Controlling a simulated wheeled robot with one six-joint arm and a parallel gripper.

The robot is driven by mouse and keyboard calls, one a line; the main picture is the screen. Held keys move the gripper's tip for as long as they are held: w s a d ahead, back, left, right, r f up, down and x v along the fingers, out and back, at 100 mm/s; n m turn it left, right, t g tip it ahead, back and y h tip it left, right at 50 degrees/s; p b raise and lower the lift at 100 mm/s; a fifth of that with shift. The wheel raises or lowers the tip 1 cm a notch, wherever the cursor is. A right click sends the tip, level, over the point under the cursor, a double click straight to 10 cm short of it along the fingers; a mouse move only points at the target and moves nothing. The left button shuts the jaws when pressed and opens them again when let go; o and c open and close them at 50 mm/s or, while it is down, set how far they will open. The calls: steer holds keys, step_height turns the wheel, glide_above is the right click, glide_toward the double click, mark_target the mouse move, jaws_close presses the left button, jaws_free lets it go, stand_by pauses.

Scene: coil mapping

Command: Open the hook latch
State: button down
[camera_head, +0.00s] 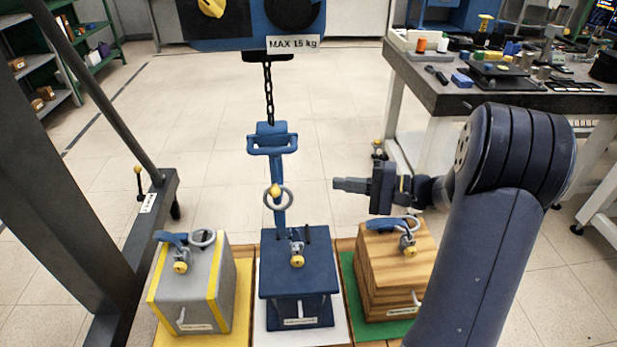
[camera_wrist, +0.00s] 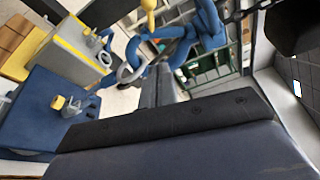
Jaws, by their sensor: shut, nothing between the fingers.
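The blue hook (camera_head: 279,172) hangs on a black chain from the hoist, above the dark blue box (camera_head: 297,281). A grey ring (camera_head: 286,203) and a yellow knob (camera_head: 275,190) sit on its middle; I take these to be the latch part, but cannot tell its exact state. The hook's lower end reaches the box top. My gripper (camera_head: 338,184) is shut and empty, to the right of the ring, pointing left and apart from it. In the wrist view the hook (camera_wrist: 205,30), ring (camera_wrist: 130,72) and knob (camera_wrist: 150,4) show beyond my gripper.
A grey-yellow box (camera_head: 192,290) stands left and a wooden box (camera_head: 390,272) right, each with a ring and latch on top. The hoist (camera_head: 240,22) is above, its dark frame post (camera_head: 95,95) at left. A cluttered workbench (camera_head: 440,97) stands back right.

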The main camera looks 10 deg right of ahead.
steer(key=a, duration=1.1)
steer(key=shift+a, duration=0.2)
steer(key=shift+r, duration=0.15)
steer(key=shift+s+r+m+p, duration=0.15)
steer(key=shift+m+p, duration=0.15)
steer(key=shift+p, duration=0.2)
steer(key=shift+s+r+m+p, duration=0.15)
steer(key=shift+r+m+p, duration=0.15)
steer(key=shift+p, duration=0.2)
step_height(320, 180, up, 8)
steer(key=m+g+h+p, duration=0.1)
steer(key=m+g+p, duration=0.3)
steer(key=p, duration=1.2)
steer(key=m, duration=0.4)
steer(key=shift+f+h, duration=0.2)
steer(key=shift+h, duration=0.2)
